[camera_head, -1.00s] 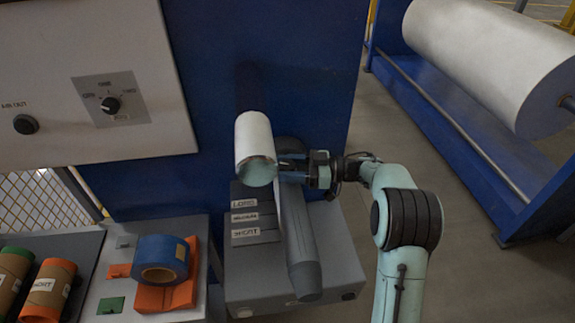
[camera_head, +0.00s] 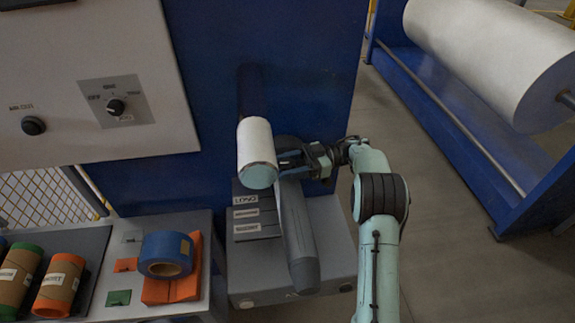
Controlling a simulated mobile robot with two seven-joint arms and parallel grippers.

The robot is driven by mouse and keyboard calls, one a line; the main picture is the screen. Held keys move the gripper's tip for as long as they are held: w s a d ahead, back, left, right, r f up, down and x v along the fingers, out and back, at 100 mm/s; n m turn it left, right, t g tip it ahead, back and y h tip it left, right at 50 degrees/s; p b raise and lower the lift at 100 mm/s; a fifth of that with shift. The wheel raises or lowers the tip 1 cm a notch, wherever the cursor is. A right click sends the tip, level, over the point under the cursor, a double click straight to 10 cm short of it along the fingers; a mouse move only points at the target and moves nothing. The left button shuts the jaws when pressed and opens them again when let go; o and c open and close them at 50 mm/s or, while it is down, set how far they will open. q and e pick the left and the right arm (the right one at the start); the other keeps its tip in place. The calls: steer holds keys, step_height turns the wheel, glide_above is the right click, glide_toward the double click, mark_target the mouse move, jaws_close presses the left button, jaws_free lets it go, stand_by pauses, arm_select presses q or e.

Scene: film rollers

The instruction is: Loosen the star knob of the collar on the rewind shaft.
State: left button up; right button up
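A white film roll (camera_head: 256,145) sits on the shaft that stands out from the blue machine wall, its pale teal end face toward me. My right gripper (camera_head: 285,160) comes in from the right, close against the roll's right side near its front end. Its fingers are small and partly dark against the background, so I cannot tell whether they are open or shut. I cannot make out the collar or the star knob; the roll and gripper may hide them. My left gripper is not in view.
A grey box (camera_head: 285,285) with labelled slots and a long grey cylinder (camera_head: 297,240) is below the roll. A tray at left bears blue tape (camera_head: 166,254) and orange and green rolls. A control panel (camera_head: 115,106) is on the left, a large white roll (camera_head: 490,60) at right.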

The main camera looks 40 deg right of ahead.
steer(key=o, duration=1)
steer(key=shift+c, duration=0.2)
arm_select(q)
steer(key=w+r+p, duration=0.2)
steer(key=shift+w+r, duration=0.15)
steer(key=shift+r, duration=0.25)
arm_select(e)
steer(key=v, duration=1.3)
steer(key=shift+d, duration=0.2)
steer(key=shift+s, duration=0.1)
